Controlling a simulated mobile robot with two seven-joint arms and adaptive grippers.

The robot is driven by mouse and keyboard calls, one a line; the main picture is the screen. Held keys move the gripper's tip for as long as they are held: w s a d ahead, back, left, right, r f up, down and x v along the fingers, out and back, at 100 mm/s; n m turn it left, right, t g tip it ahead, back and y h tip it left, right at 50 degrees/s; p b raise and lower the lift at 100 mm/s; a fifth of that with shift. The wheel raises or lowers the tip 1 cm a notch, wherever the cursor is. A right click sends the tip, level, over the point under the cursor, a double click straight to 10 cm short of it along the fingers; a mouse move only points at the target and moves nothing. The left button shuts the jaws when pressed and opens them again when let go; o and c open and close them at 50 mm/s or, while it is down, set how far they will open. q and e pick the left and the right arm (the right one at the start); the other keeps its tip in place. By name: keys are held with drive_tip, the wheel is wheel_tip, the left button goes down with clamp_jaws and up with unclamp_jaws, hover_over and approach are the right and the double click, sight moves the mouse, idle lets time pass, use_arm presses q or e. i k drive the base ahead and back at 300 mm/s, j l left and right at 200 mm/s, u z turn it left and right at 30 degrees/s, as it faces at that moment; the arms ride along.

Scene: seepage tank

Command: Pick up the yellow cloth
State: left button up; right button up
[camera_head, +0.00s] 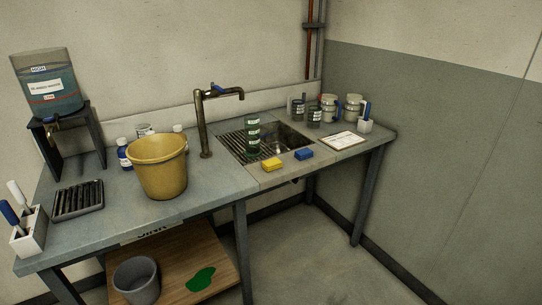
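A small yellow block-like piece (271,164) lies on the counter's front strip, just in front of the sink. It could be a folded cloth or a sponge; I cannot tell which at this size. A similar blue piece (304,154) lies a little to its right, apart from it. Nothing touches or covers the yellow piece. Neither of my grippers is in view.
A yellow bucket (159,168) stands left of the tap (204,125). A green glass (252,134) stands at the sink (288,139), behind the yellow piece. A clipboard (343,141) lies to the right. A green flat patch (201,279) and grey bin (137,281) are on the lower shelf.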

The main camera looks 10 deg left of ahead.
sight(272, 164)
drive_tip(key=i+l+u, duration=0.4)
drive_tip(key=i+l, duration=0.35)
drive_tip(key=i, duration=0.15)
drive_tip(key=i+l+u, duration=0.1)
drive_tip(key=l, duration=0.2)
drive_tip(key=i+l+u, duration=0.1)
drive_tip(key=l, duration=0.25)
drive_tip(key=i+l+u, duration=0.1)
drive_tip(key=l, duration=0.25)
